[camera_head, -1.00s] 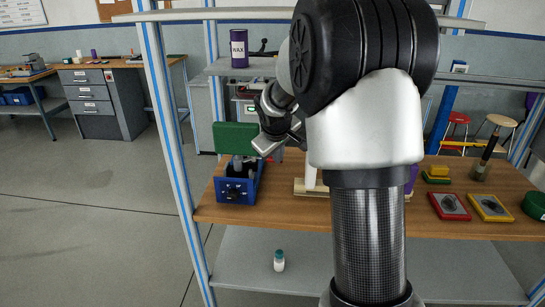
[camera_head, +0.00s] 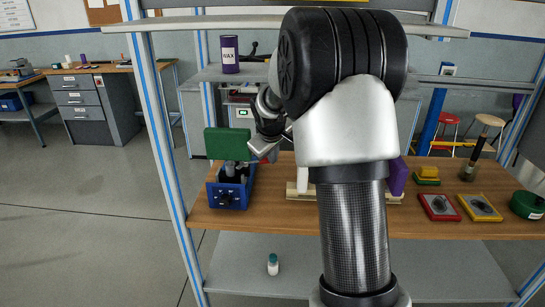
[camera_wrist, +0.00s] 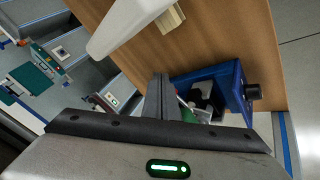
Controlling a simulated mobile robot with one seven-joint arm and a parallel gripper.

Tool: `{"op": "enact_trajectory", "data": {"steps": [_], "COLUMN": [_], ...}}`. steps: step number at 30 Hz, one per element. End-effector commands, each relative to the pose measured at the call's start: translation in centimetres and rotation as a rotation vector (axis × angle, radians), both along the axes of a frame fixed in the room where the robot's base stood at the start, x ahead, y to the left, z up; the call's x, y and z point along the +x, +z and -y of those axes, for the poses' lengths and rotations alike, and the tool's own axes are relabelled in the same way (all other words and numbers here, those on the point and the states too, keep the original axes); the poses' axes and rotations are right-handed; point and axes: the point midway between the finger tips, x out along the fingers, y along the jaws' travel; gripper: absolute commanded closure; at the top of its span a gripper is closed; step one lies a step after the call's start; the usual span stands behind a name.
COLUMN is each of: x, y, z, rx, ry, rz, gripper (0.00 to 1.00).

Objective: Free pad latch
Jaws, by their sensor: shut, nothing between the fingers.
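A blue box-shaped device (camera_head: 228,194) with a black front knob stands at the left end of the wooden bench. A green panel (camera_head: 226,144) rises above it, with grey and dark parts between them. In the wrist view the blue device (camera_wrist: 233,80) lies just right of my fingers, its knob (camera_wrist: 254,92) at the far right. My gripper (camera_head: 262,146) is shut and empty, above and right of the device, close to the green panel's right edge. It shows in the wrist view (camera_wrist: 158,88). I cannot make out a latch; my fingers partly hide the device's inside.
A white upright piece (camera_head: 303,184) on a pale wooden base stands right of the device, near my arm. A purple block (camera_head: 397,177), red tray (camera_head: 439,207) and yellow tray (camera_head: 479,207) are further right. A WAX can (camera_head: 230,54) stands on the upper shelf.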

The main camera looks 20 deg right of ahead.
Motion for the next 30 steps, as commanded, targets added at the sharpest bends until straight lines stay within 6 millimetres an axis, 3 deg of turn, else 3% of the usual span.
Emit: {"op": "enact_trajectory", "data": {"steps": [7, 19, 30], "x": [-0.2, -3.3, -3.8], "y": [0.6, 5.6, 6.3], "z": [-0.1, -1.5, -1.7], "rx": [-0.001, 0.0, 0.0], "ry": [0.0, 0.0, 0.0], "rz": [0.001, 0.002, 0.0], "gripper": [1.0, 1.0, 1.0]}}
